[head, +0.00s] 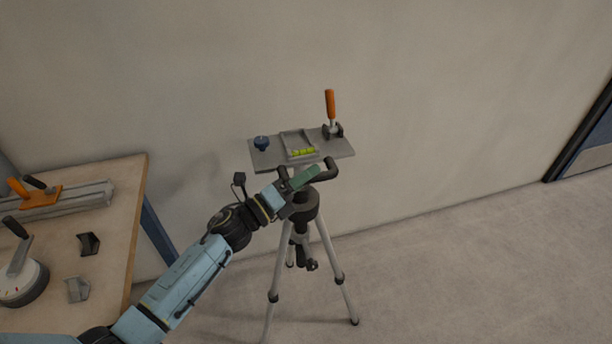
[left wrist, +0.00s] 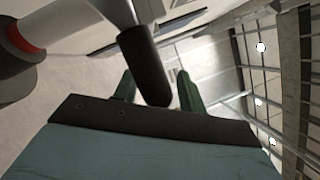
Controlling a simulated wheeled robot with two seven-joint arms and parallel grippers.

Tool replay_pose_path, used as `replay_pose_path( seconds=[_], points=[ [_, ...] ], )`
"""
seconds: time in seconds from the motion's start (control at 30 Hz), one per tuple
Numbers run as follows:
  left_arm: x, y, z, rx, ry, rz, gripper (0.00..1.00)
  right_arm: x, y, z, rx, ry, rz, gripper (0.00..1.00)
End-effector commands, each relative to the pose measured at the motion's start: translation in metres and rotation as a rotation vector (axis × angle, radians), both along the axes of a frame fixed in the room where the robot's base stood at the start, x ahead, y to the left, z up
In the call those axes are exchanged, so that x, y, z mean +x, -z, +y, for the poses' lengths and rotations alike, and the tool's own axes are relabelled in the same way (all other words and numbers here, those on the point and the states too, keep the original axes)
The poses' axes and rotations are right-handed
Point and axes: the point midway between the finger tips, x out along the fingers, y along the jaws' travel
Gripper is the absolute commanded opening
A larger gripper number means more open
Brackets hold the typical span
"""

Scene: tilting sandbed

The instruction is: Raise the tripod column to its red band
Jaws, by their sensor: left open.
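The tripod (head: 324,240) stands on the floor with its legs spread, below a grey top plate (head: 263,157). Black-gripped handles (head: 331,168) stick out just under the plate. My left gripper (head: 310,176), with green fingers, is at these handles and hides part of the tripod head. In the left wrist view, a black grip (left wrist: 147,68) reaches between the open fingers (left wrist: 156,90); I cannot tell whether they touch it. A red band (left wrist: 22,38) shows there at the left, between a pale column and a dark collar. My right gripper is not in view.
The plate carries a blue knob (head: 261,142), a yellow-green level vial (head: 302,152) and an orange-handled clamp (head: 331,108). A wooden table (head: 112,230) with tools stands at left. A wall is close behind; the floor at right is clear.

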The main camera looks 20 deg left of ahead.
Motion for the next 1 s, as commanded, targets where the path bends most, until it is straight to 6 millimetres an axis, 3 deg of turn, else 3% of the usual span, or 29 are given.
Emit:
replay_pose_path(
  seconds=[0.17, 0.6, 1.0],
  points=[
    [-0.019, 0.007, 0.014, 0.001, -0.002, 0.004, 0.41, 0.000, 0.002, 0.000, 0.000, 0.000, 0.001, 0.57],
    [-0.090, 0.025, 0.067, 0.001, -0.002, 0.001, 0.41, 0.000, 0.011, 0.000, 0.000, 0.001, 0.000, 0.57],
    [-0.104, 0.027, 0.077, 0.000, -0.002, -0.003, 0.41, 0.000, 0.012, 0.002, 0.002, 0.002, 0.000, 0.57]
  ],
)
